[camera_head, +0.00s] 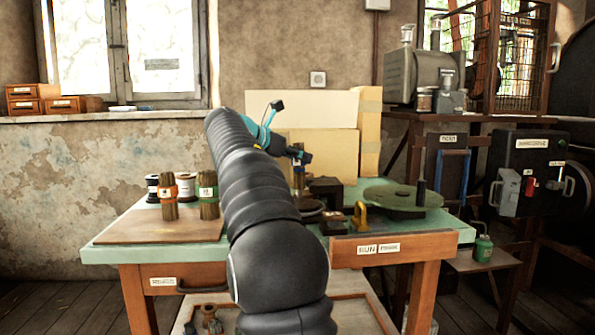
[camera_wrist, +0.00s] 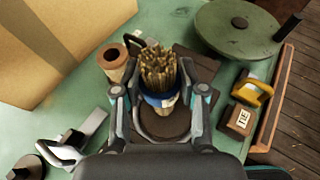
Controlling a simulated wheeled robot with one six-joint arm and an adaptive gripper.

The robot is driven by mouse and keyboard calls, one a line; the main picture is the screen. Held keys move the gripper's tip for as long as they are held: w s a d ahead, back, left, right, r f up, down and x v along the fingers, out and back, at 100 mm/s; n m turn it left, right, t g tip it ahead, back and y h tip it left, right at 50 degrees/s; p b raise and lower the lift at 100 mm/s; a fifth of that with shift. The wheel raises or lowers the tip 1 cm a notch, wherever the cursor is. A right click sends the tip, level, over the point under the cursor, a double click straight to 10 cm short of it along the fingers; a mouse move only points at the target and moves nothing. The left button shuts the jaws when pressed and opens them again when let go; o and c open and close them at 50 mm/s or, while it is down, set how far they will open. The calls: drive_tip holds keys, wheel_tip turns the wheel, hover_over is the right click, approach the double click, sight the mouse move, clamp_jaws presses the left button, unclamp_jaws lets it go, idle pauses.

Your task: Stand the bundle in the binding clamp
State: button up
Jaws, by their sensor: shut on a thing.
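My gripper (camera_wrist: 160,94) is shut on a bundle of thin brown sticks (camera_wrist: 157,68) with a blue band and a white label. In the wrist view the sticks' ends point up towards the camera, and the fingers grip either side of the band. A dark round plate (camera_wrist: 165,126) shows just below the bundle; whether they touch is hidden. I cannot tell for sure which fixture is the binding clamp. In the head view my gripper (camera_head: 301,156) is over the middle of the green bench, partly hidden by my arm, with the bundle (camera_head: 298,181) upright beneath it.
Two other bundles, orange-banded (camera_head: 169,198) and green-banded (camera_head: 208,196), stand on a board at left beside spools (camera_head: 186,184). A green wheel (camera_head: 403,197) and a yellow handle (camera_head: 360,217) lie to the right. Cardboard panels (camera_head: 330,145) stand behind. A metal fixture (camera_wrist: 70,140) is at lower left.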

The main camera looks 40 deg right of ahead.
sight(296, 188)
drive_tip(key=shift+f+b, duration=0.6)
drive_tip(key=shift+f, duration=1.3)
drive_tip(key=shift+f, duration=0.1)
drive_tip(key=o, duration=1.2)
drive_tip(key=shift+a+r, duration=0.2)
drive_tip(key=p+v, duration=0.1)
drive_tip(key=v, duration=1)
drive_tip(key=shift+a+r, duration=0.15)
drive_tip(key=shift+a, duration=0.15)
drive_tip(key=shift+s, duration=0.1)
